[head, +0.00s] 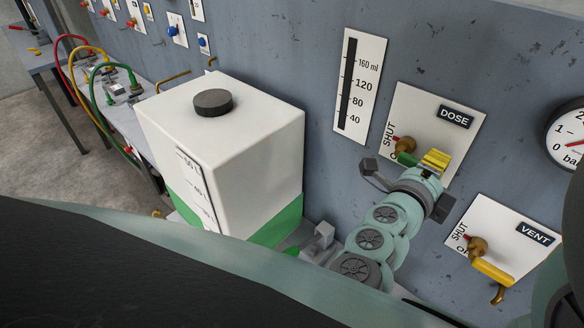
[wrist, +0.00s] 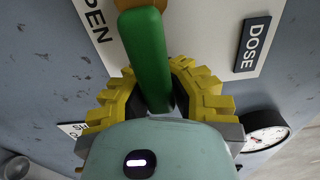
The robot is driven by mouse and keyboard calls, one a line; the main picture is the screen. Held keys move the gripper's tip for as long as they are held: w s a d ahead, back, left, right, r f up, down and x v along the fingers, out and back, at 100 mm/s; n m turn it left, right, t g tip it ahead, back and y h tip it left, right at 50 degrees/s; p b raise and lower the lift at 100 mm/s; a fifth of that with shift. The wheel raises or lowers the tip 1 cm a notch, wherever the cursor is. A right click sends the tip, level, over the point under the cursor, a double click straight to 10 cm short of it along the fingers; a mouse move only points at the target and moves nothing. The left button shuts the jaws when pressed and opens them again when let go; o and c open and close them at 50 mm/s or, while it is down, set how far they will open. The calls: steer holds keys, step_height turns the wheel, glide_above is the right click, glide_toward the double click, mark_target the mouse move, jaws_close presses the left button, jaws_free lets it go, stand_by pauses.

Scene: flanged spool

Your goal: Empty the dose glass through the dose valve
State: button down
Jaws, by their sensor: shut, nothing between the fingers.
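The dose valve is a brass body (head: 404,145) with a green lever (head: 407,159) on a plate marked DOSE, with SHUT at its left. The lever also shows in the wrist view (wrist: 150,62), running down from the brass pivot between the yellow finger pads, near OPEN lettering. My gripper (head: 437,158) is shut at the right end of the lever, with nothing held; whether it touches the lever is unclear. The dose glass (head: 348,85) is a dark upright strip on a white scale marked 40 to 160 ml; its liquid level cannot be made out.
A white tank (head: 240,125) with a black cap and green lower part stands left of my arm. A vent valve with yellow lever (head: 493,272) is below right. A pressure gauge (head: 568,135) is at the right edge. Coloured hoses (head: 95,70) lie far left.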

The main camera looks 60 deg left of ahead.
steer(key=shift+s+a, duration=0.15)
steer(key=shift+a, duration=0.05)
steer(key=c, duration=1.5)
jaws_free()
steer(key=shift+s+f, duration=0.1)
steer(key=shift+s, duration=0.05)
steer(key=o, duration=0.7)
steer(key=shift+d, duration=0.1)
steer(key=shift+v, duration=5.9)
steer(key=shift+d, duration=0.15)
